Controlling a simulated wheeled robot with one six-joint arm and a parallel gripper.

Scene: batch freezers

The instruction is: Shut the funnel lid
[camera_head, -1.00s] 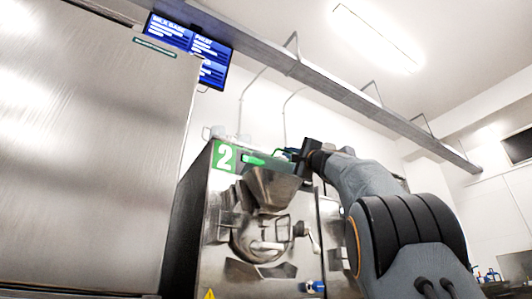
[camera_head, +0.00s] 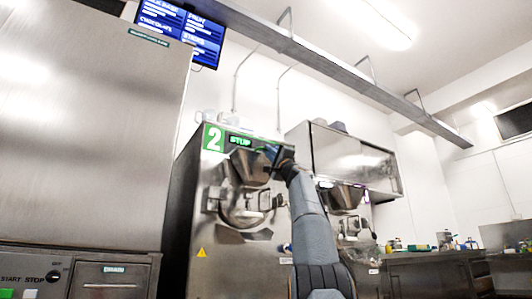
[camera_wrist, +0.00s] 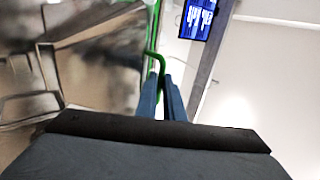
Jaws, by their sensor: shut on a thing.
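The steel funnel (camera_head: 252,172) sits on the upper front of the freezer marked 2 (camera_head: 190,235), in the head view. My gripper (camera_head: 274,156) is at the funnel's upper right, below the green-lit STOP display. In the wrist view my gripper's two blue fingers (camera_wrist: 161,100) are close together on a thin green handle (camera_wrist: 155,56). The handle rises from between the fingertips beside a steel surface. The lid itself is largely hidden by my gripper in the head view, so its angle is hard to tell.
A large steel cabinet (camera_head: 90,130) stands close at the left. A second freezer with its own funnel (camera_head: 343,196) stands right of my arm. A counter (camera_head: 430,270) with small items is at the far right. A blue menu screen (camera_head: 180,30) hangs above.

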